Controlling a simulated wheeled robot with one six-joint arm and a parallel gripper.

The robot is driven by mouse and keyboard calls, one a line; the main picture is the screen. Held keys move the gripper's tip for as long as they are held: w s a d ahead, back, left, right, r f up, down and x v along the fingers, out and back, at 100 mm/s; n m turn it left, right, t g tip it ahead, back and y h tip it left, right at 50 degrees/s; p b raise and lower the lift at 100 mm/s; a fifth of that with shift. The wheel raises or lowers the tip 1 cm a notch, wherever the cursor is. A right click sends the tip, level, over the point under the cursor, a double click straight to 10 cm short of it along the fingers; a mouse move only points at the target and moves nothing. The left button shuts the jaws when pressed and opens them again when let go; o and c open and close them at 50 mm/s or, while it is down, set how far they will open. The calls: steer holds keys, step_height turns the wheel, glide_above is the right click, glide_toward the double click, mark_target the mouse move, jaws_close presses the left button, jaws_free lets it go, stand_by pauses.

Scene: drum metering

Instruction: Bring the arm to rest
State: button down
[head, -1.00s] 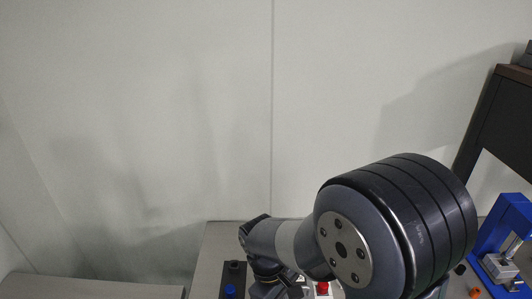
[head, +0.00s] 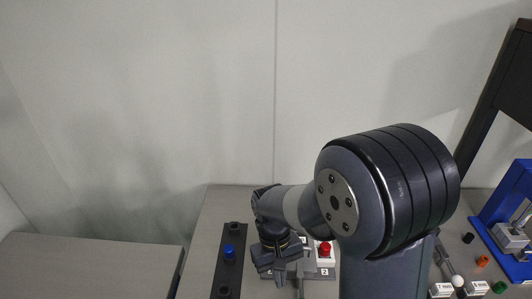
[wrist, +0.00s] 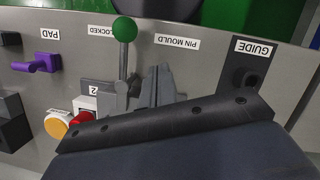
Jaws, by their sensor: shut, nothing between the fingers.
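My gripper (head: 272,262) hangs from my dark grey arm over the bench in the head view, in front of a white box with a red button (head: 325,249). It is shut, and I see nothing held in it. The raised arm hides the middle of the bench. In the wrist view, a dark plate with screws fills the lower part. Beyond it are a green-knobbed lever (wrist: 124,29) and a "PIN MOULD" label (wrist: 178,42).
A dark strip with a blue button (head: 229,252) lies left on the bench (head: 205,225). A blue press frame (head: 490,225) stands right, near small coloured parts. A separate table (head: 90,265) is far left.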

steer(key=w+f+m, duration=0.1)
steer(key=f+m+y+b, duration=0.1)
steer(key=m, duration=0.1)
steer(key=shift+w+a, duration=0.35)
steer(key=shift+a, duration=0.05)
steer(key=shift+w+r+m, duration=0.15)
steer(key=shift+w+m, duration=0.1)
steer(key=shift+m, duration=0.45)
steer(key=shift+w+m+y, duration=0.3)
steer(key=shift+w+m, duration=0.2)
steer(key=shift+m, duration=0.35)
steer(key=shift+w+m+y, duration=0.3)
steer(key=shift+w+m, duration=0.15)
steer(key=shift+m, duration=0.4)
